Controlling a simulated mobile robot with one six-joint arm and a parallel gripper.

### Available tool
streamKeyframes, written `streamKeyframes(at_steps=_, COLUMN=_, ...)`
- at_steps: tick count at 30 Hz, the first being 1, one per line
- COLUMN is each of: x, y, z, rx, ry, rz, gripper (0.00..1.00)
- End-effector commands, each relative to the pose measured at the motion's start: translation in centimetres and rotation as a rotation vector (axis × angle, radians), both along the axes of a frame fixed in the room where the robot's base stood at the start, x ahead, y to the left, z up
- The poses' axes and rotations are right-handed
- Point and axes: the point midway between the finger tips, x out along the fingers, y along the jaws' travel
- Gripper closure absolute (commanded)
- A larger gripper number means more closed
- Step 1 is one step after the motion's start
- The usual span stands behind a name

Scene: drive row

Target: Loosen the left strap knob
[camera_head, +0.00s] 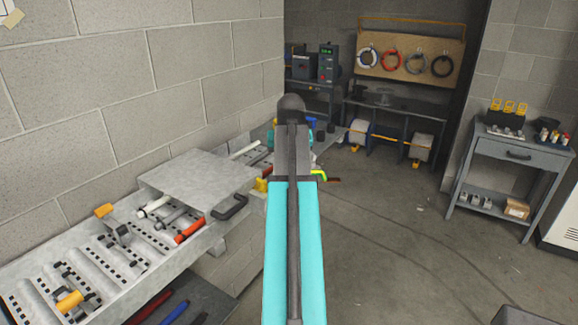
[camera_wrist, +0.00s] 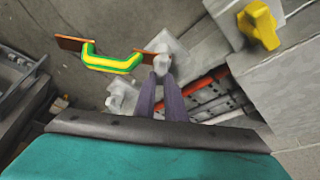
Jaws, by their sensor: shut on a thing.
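In the wrist view my gripper (camera_wrist: 162,72) has its two dark fingers close together, shut on a small grey knob-like piece (camera_wrist: 161,62). A yellow-and-green strap (camera_wrist: 112,64) with copper ends runs left from beside this piece; I cannot tell whether its copper end touches it. A yellow winged knob (camera_wrist: 259,25) stands on a grey block to the right, apart from my fingers. In the head view my arm hides the fingertips. The strap (camera_head: 319,175) shows just right of my arm, and the yellow knob (camera_head: 262,184) just left of it.
A long grey bench (camera_head: 125,250) with slotted rows, a raised grey cover (camera_head: 197,181) and coloured parts runs along the left wall. Open floor (camera_head: 400,245) lies to the right. A grey side table (camera_head: 516,155) and a cable rack stand farther back.

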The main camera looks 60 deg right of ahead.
Motion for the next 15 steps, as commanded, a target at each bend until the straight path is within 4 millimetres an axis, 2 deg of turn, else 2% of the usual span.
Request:
streamKeyframes(at_steps=6, x=-0.01, y=-0.02, z=0.04, rx=0.001, ry=0.001, rz=0.146, gripper=1.00)
streamKeyframes(at_steps=15, x=0.06, y=0.06, z=0.01, rx=0.000, ry=0.003, rz=0.249, gripper=1.00)
